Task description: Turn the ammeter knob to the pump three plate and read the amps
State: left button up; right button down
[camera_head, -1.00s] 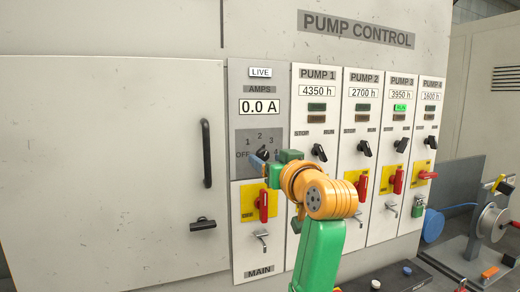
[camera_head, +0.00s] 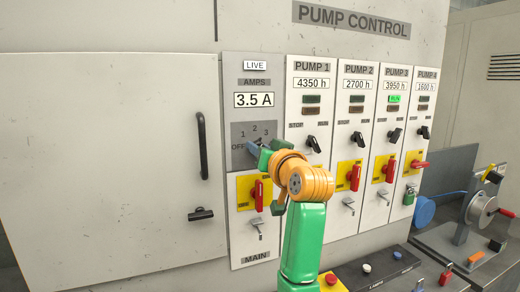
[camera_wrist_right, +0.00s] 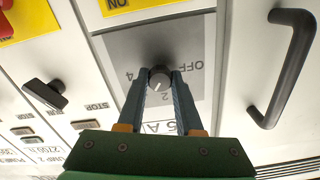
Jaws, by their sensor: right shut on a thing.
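The ammeter panel in the head view has a white AMPS display (camera_head: 253,100) reading 3.5 A and a grey dial plate (camera_head: 243,131) marked OFF, 1, 2 and 3; the 4 is covered. My right gripper (camera_head: 258,149) is at the dial and hides most of the knob. In the right wrist view, upside down, the dark round knob (camera_wrist_right: 159,77) sits between the two fingers of my right gripper (camera_wrist_right: 160,82), shut on it. Its white mark points down and slightly left, near the 2; the 3 is hidden there. My left gripper is out of view.
PUMP 3 has a lit green lamp (camera_head: 394,99). Red handles on yellow plates, including the MAIN handle (camera_head: 258,194), stand out below the dials. A black door handle (camera_head: 202,146) is to the left.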

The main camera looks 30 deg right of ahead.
jog(key=shift+m, duration=0.7)
jog(key=c, duration=0.6)
grip_release()
jog(key=shift+o, duration=0.2)
jog(key=b+v, duration=0.4)
jog(key=v, duration=0.3)
